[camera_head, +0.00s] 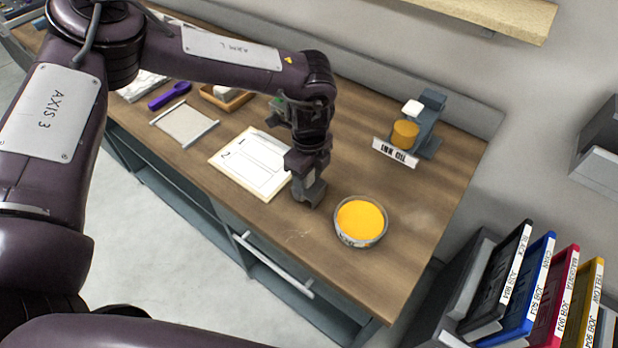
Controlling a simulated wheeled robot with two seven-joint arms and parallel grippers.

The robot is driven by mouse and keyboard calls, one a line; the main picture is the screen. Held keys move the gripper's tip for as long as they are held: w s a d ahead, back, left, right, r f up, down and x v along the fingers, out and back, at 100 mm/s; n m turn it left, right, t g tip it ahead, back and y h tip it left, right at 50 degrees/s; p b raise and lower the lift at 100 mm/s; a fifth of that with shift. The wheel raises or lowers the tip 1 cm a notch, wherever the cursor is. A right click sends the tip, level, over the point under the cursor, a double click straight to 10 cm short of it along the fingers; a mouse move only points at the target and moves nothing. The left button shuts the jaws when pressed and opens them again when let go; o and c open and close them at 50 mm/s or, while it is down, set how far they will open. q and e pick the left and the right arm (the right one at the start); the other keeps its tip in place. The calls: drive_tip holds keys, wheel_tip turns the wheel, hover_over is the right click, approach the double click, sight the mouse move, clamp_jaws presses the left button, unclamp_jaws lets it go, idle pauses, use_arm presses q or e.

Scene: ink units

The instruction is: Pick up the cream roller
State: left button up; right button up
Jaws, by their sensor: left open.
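A pale cream piece (226,93) lies in a small orange-brown wooden tray (238,103) at the back left of the bench, partly hidden by my left arm. It may be the cream roller, but its shape is too small to tell for sure. My left gripper (308,192) points down over the middle of the bench, between a white numbered board and a bowl of yellow ink. It is open with nothing seen in it, well to the right of the tray. My right gripper is not in view.
The yellow ink bowl (360,221) stands close to the gripper's right. The numbered board (250,163), a pale framed sheet (185,124) and a purple scoop (169,96) lie leftward. A grey stand (430,122) with a sign (395,152) stands at the back right.

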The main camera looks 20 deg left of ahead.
use_arm(q)
drive_tip(key=c, duration=1.1)
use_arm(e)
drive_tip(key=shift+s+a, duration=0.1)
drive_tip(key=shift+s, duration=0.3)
use_arm(q)
drive_tip(key=shift+o, duration=0.2)
drive_tip(key=shift+r, duration=0.1)
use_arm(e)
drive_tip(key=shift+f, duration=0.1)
